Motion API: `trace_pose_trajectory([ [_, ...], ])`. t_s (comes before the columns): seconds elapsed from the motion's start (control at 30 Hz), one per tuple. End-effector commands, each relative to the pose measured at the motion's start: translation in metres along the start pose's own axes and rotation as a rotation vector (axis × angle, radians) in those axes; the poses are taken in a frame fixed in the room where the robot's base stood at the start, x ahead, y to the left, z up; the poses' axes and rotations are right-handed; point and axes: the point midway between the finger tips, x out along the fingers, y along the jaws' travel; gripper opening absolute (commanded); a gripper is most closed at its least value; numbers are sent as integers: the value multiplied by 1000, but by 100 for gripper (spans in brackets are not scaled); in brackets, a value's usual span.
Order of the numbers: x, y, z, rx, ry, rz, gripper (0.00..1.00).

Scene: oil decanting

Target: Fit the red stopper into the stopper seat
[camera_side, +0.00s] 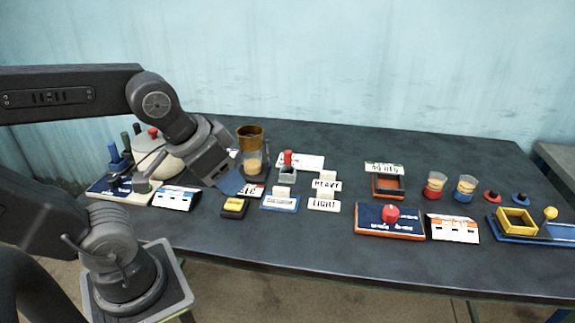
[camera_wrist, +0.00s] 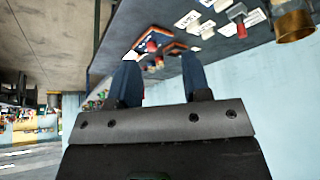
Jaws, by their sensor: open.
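A small red stopper-like piece with a knob (camera_side: 492,196) lies on the table at the right, beside a similar blue piece (camera_side: 520,198). Another red piece (camera_side: 288,157) stands upright on a small grey block (camera_side: 287,173) near the middle. I cannot tell for certain which is the stopper, or which part is its seat. My gripper (camera_side: 231,183) is above the table's left-middle, left of the grey block and far from the knobbed red piece. In the wrist view my gripper (camera_wrist: 160,78) has its two blue fingers apart, with nothing between them.
A glass vessel with a brown top (camera_side: 250,132) stands behind my gripper. A yellow-topped block (camera_side: 234,207) lies below it. A board with a red button (camera_side: 390,213), two cups (camera_side: 434,185) and a yellow tray (camera_side: 515,220) are to the right. The front strip is clear.

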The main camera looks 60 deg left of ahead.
Motion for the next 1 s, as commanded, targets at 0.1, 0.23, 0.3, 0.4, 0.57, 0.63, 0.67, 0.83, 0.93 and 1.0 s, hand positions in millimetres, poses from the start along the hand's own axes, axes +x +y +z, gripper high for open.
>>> trace_pose_trajectory([
  [0.1, 0, 0, 0, 0, 0, 0, 44],
  [0.23, 0, 0, 0, 0, 0, 0, 53],
  [0.3, 0, 0, 0, 0, 0, 0, 56],
  [0.4, 0, 0, 0, 0, 0, 0, 56],
  [0.57, 0, -2, -5, -17, -4, -7, 56],
  [0.63, 2, -6, -15, -54, -16, -23, 56],
  [0.67, 3, -9, -21, -78, -22, -32, 56],
  [0.83, 21, -34, -74, -283, -67, -119, 56],
  [0.93, 39, -55, -106, -420, -86, -181, 56],
  [1.0, 55, -71, -127, -513, -96, -225, 56],
])
